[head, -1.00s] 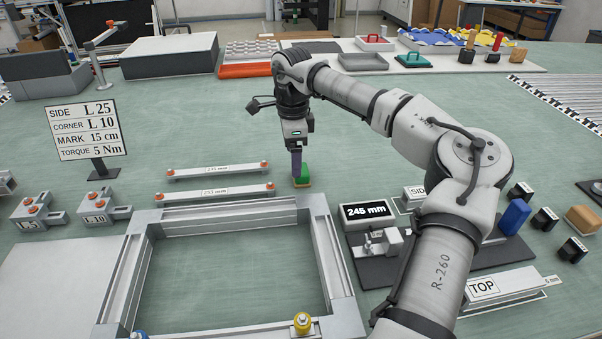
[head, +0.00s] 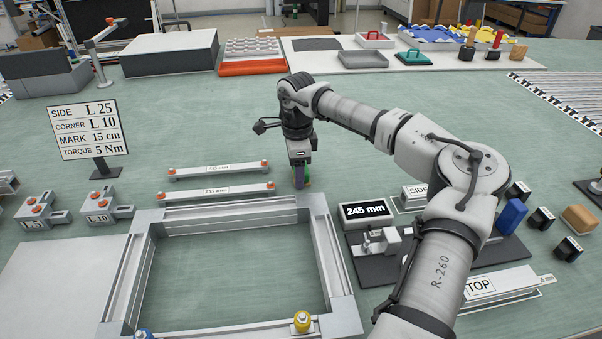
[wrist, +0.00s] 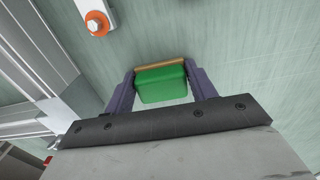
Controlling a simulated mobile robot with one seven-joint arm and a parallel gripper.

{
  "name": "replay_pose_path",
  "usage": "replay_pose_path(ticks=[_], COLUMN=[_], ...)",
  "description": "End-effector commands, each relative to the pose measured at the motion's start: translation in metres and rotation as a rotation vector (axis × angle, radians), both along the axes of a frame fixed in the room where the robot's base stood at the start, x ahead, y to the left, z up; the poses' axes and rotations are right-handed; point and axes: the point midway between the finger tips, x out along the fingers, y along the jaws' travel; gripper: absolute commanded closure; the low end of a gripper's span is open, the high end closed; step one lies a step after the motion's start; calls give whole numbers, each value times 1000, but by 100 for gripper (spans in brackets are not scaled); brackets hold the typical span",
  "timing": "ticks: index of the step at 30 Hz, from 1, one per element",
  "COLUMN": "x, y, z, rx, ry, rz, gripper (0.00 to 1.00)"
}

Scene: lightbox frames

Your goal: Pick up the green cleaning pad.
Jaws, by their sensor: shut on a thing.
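The green cleaning pad (wrist: 162,85) sits between the two purple-grey fingers of my gripper (wrist: 161,78) in the wrist view. The fingers touch its two short sides, and a tan strip shows along its far edge. In the head view my gripper (head: 300,182) points down just behind the frame's far right corner. Only a small green part of the pad (head: 307,173) shows there, with the fingers hiding the rest. My gripper is shut on the pad. I cannot tell whether the pad is clear of the table.
A grey metal frame (head: 336,265) lies close in front of my gripper. Two labelled bars (head: 216,192) lie to its left. A 245 mm display (head: 366,212) stands to the right. The green table beyond my gripper is mostly free.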

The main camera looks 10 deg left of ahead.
Motion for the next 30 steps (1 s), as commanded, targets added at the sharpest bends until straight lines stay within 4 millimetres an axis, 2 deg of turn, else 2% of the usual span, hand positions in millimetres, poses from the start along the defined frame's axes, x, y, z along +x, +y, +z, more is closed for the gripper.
replay_pose_path(ticks=[8,14,20,30], x=[0,1,1,0], y=[0,0,1,1], z=[2,18,59,151], rx=[0,1,1,1], ry=[-1,-3,-5,-4], rz=[0,0,-1,-1], gripper=[68,68,68,68])
